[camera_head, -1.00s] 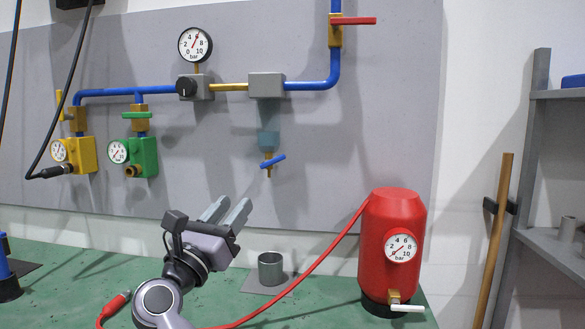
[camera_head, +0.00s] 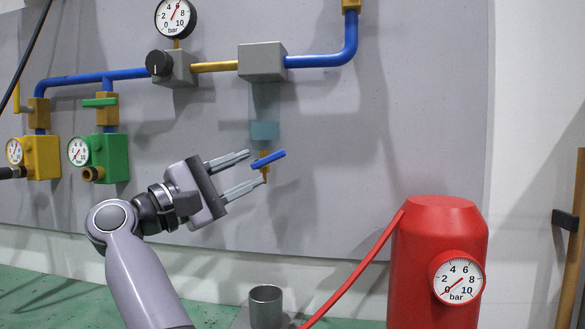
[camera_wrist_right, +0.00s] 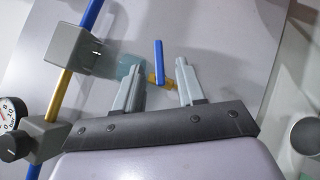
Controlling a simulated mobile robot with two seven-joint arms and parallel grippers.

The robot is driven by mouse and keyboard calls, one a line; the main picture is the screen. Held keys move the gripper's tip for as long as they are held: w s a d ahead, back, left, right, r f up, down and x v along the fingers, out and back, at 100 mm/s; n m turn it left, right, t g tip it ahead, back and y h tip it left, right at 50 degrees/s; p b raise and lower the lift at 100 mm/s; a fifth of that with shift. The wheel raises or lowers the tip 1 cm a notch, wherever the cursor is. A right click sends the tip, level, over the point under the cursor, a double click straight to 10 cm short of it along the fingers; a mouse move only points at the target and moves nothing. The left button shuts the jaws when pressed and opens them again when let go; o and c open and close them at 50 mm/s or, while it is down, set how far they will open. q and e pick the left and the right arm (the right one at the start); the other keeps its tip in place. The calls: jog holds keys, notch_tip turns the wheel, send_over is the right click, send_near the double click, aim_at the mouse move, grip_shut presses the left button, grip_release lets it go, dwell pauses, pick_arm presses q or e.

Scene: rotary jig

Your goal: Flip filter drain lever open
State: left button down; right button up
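The blue drain lever (camera_head: 268,159) sits on a small brass valve (camera_head: 264,172) under the translucent filter bowl (camera_head: 264,131). It is tilted, its right end higher in the head view. My right gripper (camera_head: 256,168) is open, its two fingers pointing right, with the lever and valve close to the fingertips. In the right wrist view the lever (camera_wrist_right: 159,62) shows between and just beyond the two spread fingers (camera_wrist_right: 156,80); I cannot tell whether either finger touches it. My left gripper is not in view.
The grey filter block (camera_head: 262,62) and blue pipe (camera_head: 335,55) are above. A metal cup (camera_head: 265,306) stands below the drain. A red tank (camera_head: 437,240) with a gauge and red hose stands at right. Green and yellow regulators are at left.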

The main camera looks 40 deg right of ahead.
aim_at(273, 157)
jog(key=shift+m, duration=0.5)
jog(key=shift+x, duration=3.75)
jog(key=shift+r, duration=0.15)
